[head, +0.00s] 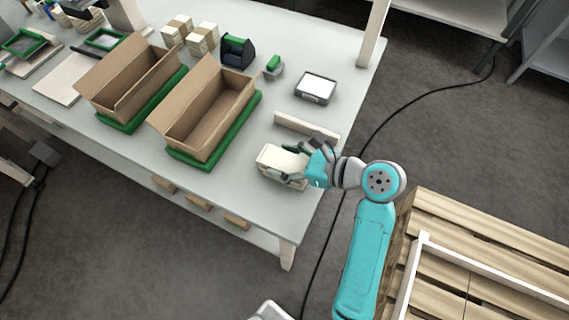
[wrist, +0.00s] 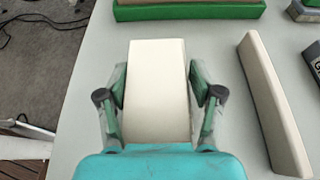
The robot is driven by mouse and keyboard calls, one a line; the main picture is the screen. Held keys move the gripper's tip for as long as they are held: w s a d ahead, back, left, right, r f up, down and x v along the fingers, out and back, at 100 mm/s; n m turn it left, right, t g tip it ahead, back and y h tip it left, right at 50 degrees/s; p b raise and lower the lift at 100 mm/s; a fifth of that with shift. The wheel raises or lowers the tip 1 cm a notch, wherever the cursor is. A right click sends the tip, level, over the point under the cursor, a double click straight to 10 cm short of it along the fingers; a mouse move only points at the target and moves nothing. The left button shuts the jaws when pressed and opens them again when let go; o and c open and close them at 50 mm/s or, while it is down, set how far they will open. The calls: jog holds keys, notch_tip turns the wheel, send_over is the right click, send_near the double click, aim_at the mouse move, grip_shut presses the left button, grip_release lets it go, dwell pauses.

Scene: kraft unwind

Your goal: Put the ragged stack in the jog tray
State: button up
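A pale cream block-like stack (head: 279,160) lies at the table's near right corner. It also shows in the wrist view (wrist: 158,85), lengthwise between my fingers. My gripper (head: 296,166) is over this stack from the right. In the wrist view my gripper's two fingers (wrist: 159,92) stand on both long sides of the stack, very close to it. I cannot tell whether they press on it. Its loose edges are too small to make out. No tray is clearly marked as the jog tray; a green-rimmed tray (head: 22,43) lies at the far left.
A long pale bar (head: 306,126) lies just beyond the stack, right of it in the wrist view (wrist: 272,105). Two open cardboard boxes (head: 207,108) (head: 129,75) sit on green bases. A white-topped device (head: 315,87) stands farther back. The near table edge is close.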

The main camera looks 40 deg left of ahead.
jog(key=c, duration=0.7)
